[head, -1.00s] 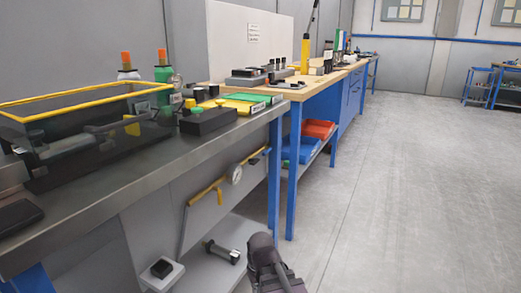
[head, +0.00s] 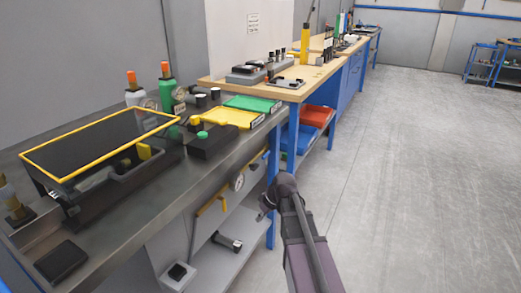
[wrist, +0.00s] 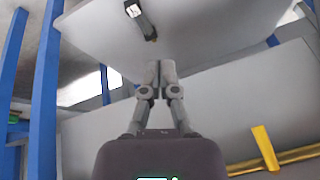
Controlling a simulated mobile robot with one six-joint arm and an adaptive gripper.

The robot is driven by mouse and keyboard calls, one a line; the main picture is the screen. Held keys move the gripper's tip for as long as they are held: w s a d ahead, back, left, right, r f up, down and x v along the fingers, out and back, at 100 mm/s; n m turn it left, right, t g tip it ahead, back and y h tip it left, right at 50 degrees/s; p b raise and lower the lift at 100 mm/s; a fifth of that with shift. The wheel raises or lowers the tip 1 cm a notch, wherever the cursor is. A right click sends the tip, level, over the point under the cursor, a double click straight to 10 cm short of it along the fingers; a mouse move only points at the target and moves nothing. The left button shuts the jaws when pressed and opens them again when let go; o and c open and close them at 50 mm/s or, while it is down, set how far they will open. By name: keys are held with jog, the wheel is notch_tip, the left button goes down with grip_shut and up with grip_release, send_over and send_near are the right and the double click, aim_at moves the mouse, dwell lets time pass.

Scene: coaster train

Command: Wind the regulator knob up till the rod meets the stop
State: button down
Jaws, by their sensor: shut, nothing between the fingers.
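A black box with a green knob (head: 202,135) sits on the metal bench; I cannot tell whether this is the regulator knob. Behind it stand a grey bottle and a green bottle (head: 166,92), both with orange tops, with gauges close by. A yellow-framed case (head: 95,178) with dark parts inside stands to the left; I cannot make out the rod or stop. My gripper (wrist: 160,68) is shut and empty in the wrist view, below bench height and apart from these things. In the head view my arm is at the bench's right front, its fingertips not clear.
Under the bench is a yellow pipe with a lever (head: 211,205) and a round gauge (head: 238,181). A lower shelf carries a dark cylinder (head: 229,243). Yellow and green trays (head: 253,103) lie at the bench's far end. A wooden table adjoins. The right floor is clear.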

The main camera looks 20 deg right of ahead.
aim_at(255, 164)
jog(key=w+d+r+n+t+p, duration=0.1)
jog(key=w+d+r+p, duration=0.2)
jog(key=r+p, duration=0.2)
jog(key=w+d+r+n+t+y+p, duration=0.1)
jog(key=w+d+r+p, duration=0.2)
jog(key=r, duration=0.6)
jog(key=w+d+r+n+t+y+p, duration=0.1)
jog(key=w+d+r+p, duration=0.2)
jog(key=r+p, duration=0.3)
jog(key=shift+w+d+r+n+t+p, duration=0.3)
jog(key=shift+w+d+r+n+p, duration=0.1)
jog(key=shift+w+p, duration=0.4)
jog(key=shift+w+f, duration=0.1)
jog(key=shift+f, duration=0.05)
jog(key=shift+b+x, duration=3.55)
jog(key=shift+x, duration=1.35)
jog(key=shift+a, duration=0.1)
jog(key=shift+a, duration=0.2)
